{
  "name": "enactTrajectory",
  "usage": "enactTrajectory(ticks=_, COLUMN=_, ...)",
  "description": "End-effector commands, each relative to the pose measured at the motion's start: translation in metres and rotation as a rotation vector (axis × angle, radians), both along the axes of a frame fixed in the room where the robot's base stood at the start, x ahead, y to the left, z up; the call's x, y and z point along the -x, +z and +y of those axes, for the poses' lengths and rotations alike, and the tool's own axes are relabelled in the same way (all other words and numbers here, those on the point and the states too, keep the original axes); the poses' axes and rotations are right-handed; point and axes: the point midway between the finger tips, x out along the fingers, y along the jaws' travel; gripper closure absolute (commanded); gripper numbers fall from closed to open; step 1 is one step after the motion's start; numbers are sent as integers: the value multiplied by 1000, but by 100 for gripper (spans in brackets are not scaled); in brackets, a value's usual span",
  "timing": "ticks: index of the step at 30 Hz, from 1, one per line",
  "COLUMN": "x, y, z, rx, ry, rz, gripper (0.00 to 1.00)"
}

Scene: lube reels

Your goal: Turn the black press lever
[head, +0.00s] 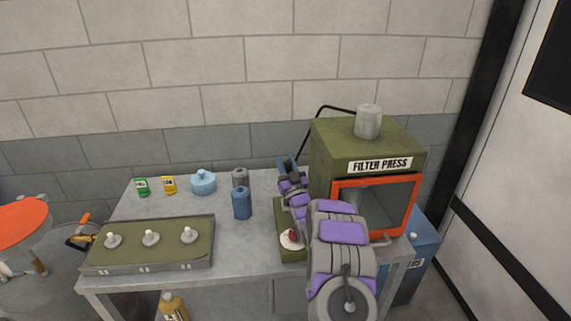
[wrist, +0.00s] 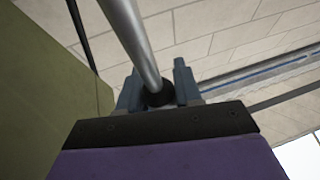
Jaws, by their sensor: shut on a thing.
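The green filter press (head: 330,152) stands at the right end of the bench, with an orange-framed window on its front. My gripper (head: 287,164) is at the left side of the press, near its back. In the wrist view my gripper (wrist: 158,92) is shut on the black end of a lever (wrist: 156,97). A grey metal rod runs from this black end up and left, out of the frame. My arm hides part of the press and its left side in the head view, so the lever cannot be made out there.
A thin black line (head: 325,108) curves from the press top down toward my gripper. A blue bottle (head: 242,204), a grey container (head: 240,177) and a light blue jar (head: 203,182) stand left of my arm. A green panel with white knobs (head: 150,257) lies front left.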

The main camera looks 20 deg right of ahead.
Motion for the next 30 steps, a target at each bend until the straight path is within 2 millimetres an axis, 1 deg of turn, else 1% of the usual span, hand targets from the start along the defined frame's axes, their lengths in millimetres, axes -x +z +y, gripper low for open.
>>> enactTrajectory(ticks=3, x=7, y=0, z=-1, rx=10, ry=-4, rz=-35, gripper=100)
enactTrajectory(ticks=8, x=11, y=0, z=0, rx=15, ry=-5, rz=-58, gripper=100)
enactTrajectory(ticks=19, x=12, y=0, z=1, rx=16, ry=-4, rz=-62, gripper=100)
enactTrajectory(ticks=20, x=12, y=0, z=1, rx=16, ry=-4, rz=-61, gripper=63)
enactTrajectory(ticks=25, x=11, y=0, z=1, rx=16, ry=-3, rz=-61, gripper=47)
enactTrajectory(ticks=26, x=11, y=0, z=1, rx=16, ry=-3, rz=-60, gripper=45)
enactTrajectory(ticks=30, x=11, y=0, z=1, rx=16, ry=-3, rz=-60, gripper=45)
